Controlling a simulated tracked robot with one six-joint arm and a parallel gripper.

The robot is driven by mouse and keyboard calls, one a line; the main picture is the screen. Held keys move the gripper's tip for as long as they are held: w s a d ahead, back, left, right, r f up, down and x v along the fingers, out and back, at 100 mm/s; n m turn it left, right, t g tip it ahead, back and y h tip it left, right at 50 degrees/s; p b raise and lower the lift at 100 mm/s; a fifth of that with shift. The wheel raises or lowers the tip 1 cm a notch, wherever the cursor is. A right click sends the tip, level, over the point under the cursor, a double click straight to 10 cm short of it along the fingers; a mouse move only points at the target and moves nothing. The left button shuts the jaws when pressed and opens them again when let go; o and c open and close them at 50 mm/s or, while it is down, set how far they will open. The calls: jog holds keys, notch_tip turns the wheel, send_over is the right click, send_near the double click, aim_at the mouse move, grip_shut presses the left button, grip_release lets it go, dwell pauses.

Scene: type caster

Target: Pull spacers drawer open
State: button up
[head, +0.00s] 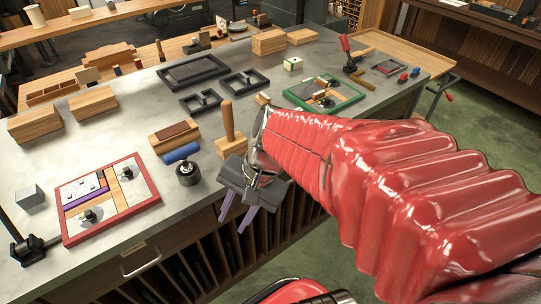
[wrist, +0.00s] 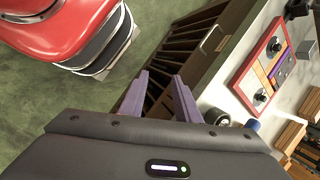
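A drawer front (head: 112,276) with a pale bar handle (head: 141,266) and a small label (head: 133,249) is in the cabinet under the bench top, lower left in the head view. The label is too small to read, so I cannot confirm it is the spacers drawer. It looks flush with the cabinet. The handle also shows in the wrist view (wrist: 207,40). My gripper (head: 237,213) has purple fingers pointing down, in front of the bench edge and to the right of the handle. In the wrist view the fingers (wrist: 158,98) are apart with nothing between them.
Open vertical slots (head: 195,262) line the cabinet beside the drawer.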

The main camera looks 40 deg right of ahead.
jog(key=w+d+f+m+t+y, duration=0.1)
jog(key=w+d+f+m+y, duration=0.3)
jog(key=m, duration=0.7)
jog(key=m+t+h, duration=0.8)
jog(key=m+t, duration=0.5)
jog(key=m, duration=1.9)
send_near(293, 180)
jog(key=s, duration=0.3)
jog(key=shift+s+d+r, duration=0.15)
jog(key=shift+d, duration=0.2)
jog(key=shift+w+n+y, duration=0.2)
jog(key=shift+n+y, duration=0.1)
jog(key=shift+w+a+f, duration=0.1)
jog(key=shift+w+f, duration=0.35)
jog(key=shift+w, duration=1.75)
jog(key=shift+w+a+f, duration=0.1)
jog(key=shift+w+f, duration=0.4)
jog(key=shift+w, duration=1.7)
jog(key=shift+w+f, duration=0.45)
jog(key=shift+w, duration=1.75)
jog(key=shift+c, duration=0.5)
